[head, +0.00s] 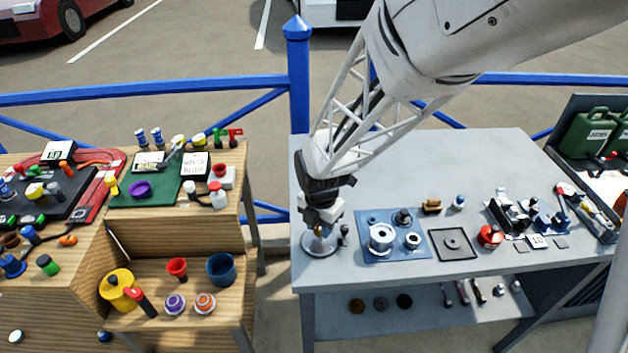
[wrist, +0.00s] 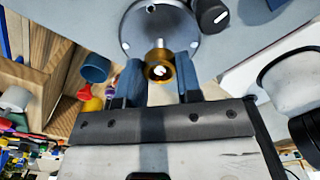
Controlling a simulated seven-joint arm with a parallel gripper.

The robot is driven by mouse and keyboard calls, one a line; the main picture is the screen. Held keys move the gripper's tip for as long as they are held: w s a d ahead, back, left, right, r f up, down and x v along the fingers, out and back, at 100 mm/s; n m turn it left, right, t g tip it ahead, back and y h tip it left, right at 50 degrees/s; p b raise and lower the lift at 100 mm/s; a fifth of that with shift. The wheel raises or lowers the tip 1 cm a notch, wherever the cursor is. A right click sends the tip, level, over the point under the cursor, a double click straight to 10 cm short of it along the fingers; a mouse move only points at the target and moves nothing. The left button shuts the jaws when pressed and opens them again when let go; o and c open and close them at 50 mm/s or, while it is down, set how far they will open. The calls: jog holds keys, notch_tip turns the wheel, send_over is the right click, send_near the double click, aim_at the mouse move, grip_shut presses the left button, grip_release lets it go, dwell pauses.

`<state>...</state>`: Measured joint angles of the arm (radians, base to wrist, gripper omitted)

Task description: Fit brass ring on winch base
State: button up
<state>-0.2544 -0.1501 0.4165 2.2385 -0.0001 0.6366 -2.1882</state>
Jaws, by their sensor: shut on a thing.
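A round silver base (head: 317,249), which looks like the winch base, stands at the left front of the grey table. My gripper (head: 322,229) is directly above this base, pointing down. In the wrist view my gripper (wrist: 158,80) has its blue fingers shut on the brass ring (wrist: 158,70). The ring lines up with the post in that view; I cannot tell whether it is around the post or just above it. The fingers and wrist hide the ring in the head view.
A blue plate (head: 374,219) with a silver drum (head: 381,238) and smaller fittings lies just right of the base. A dark square tray (head: 438,254) and a red part (head: 490,236) are farther right. The table's back is clear. A wooden bench (head: 188,250) stands left, across a gap.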

jog(key=shift+f, duration=1.45)
dwell(0.8)
jog(key=o, duration=1.4)
jog(key=shift+r, duration=0.1)
jog(key=shift+r, duration=4)
